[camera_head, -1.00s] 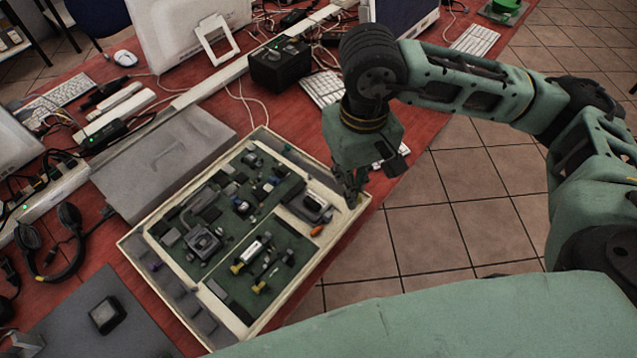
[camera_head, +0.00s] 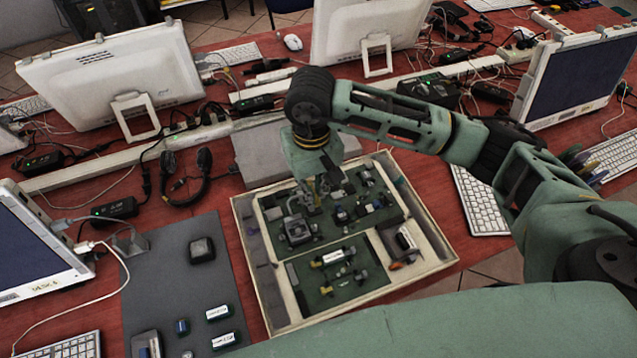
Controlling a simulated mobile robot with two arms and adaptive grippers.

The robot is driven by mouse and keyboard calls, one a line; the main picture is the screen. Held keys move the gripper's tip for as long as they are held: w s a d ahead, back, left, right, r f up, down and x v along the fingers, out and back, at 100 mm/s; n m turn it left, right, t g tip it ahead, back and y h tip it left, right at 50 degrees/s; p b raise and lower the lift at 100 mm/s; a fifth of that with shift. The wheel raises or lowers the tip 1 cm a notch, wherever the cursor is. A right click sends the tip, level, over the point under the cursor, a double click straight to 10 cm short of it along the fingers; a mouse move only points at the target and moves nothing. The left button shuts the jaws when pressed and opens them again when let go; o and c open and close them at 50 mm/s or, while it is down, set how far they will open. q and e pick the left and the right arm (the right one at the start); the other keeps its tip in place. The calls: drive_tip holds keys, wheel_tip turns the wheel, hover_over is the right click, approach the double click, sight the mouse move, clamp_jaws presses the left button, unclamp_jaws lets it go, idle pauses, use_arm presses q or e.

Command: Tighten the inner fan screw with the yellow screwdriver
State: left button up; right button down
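A cream tray (camera_head: 427,274) holds dark green circuit boards (camera_head: 345,297) with several small parts. A dark square part (camera_head: 297,229) on the upper board looks like a fan. Its screws are too small to make out. My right gripper (camera_head: 318,205) points down over the upper board, just right of this part. Something yellowish shows at its fingertips, too small to tell if it is the yellow screwdriver or if the fingers are closed. A yellow-ended piece (camera_head: 316,263) lies on the lower board. My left gripper is out of view.
Headphones (camera_head: 186,178) and a grey mat (camera_head: 172,268) with small boxes lie left of the tray. A grey flat case (camera_head: 262,152) lies behind it. Monitors (camera_head: 113,75) and a keyboard (camera_head: 480,200) stand around on the red table.

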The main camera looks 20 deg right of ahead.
drive_tip(key=shift+f, duration=0.7)
drive_tip(key=shift+f+b, duration=0.4)
drive_tip(key=shift+f, duration=0.35)
wheel_tip(320, 180, down, 2)
drive_tip(key=shift+f+b, duration=0.25)
drive_tip(key=shift+b, duration=0.1)
wheel_tip(320, 180, down, 3)
drive_tip(key=shift+r+b, duration=0.2)
drive_tip(key=shift+b, duration=1.05)
use_arm(q)
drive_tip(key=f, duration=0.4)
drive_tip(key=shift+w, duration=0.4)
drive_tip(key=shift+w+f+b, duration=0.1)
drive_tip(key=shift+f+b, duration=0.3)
drive_tip(key=shift+b, duration=0.05)
use_arm(e)
drive_tip(key=shift+r, duration=0.1)
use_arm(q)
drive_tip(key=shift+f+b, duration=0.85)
use_arm(e)
drive_tip(key=shift+f, duration=0.55)
